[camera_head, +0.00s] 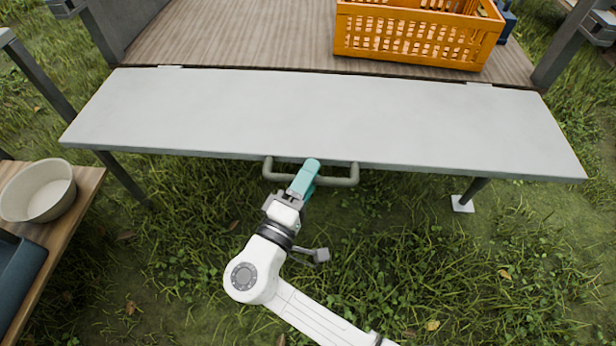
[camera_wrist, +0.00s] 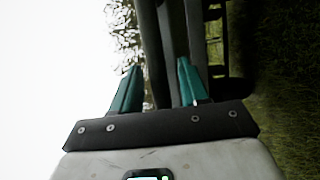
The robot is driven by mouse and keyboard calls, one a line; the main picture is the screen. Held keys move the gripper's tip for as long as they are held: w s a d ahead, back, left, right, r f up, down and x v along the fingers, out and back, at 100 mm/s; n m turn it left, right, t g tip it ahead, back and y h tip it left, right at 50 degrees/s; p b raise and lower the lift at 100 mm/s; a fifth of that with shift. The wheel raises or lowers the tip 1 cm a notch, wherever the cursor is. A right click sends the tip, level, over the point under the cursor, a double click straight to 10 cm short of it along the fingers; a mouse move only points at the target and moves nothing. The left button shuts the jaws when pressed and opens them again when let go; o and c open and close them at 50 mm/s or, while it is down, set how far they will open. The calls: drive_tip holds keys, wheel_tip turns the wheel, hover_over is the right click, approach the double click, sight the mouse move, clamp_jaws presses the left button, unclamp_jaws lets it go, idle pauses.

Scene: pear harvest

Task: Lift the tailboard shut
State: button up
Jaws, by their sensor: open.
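The tailboard (camera_head: 320,115) is a pale grey panel lying lowered, roughly level, along the near edge of the wooden bed. A grey bar handle (camera_head: 345,181) sticks out from its near edge. My gripper (camera_head: 309,172) has teal fingers at the middle of this handle. In the wrist view my gripper (camera_wrist: 159,66) shows its two fingers apart, with dark grey bars rising behind and between them. I cannot tell whether a finger touches the handle. The fingers hide part of the handle in the head view.
An orange crate (camera_head: 415,53) stands on the wooden bed (camera_head: 230,35) beyond the tailboard. Dark posts rise at the bed's corners. A wooden table (camera_head: 62,229) with a cream bowl (camera_head: 42,192) is at the left. Open grass lies below and right.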

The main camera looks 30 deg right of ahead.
drive_tip(key=shift+c, duration=0.2)
clamp_jaws()
idle(0.4)
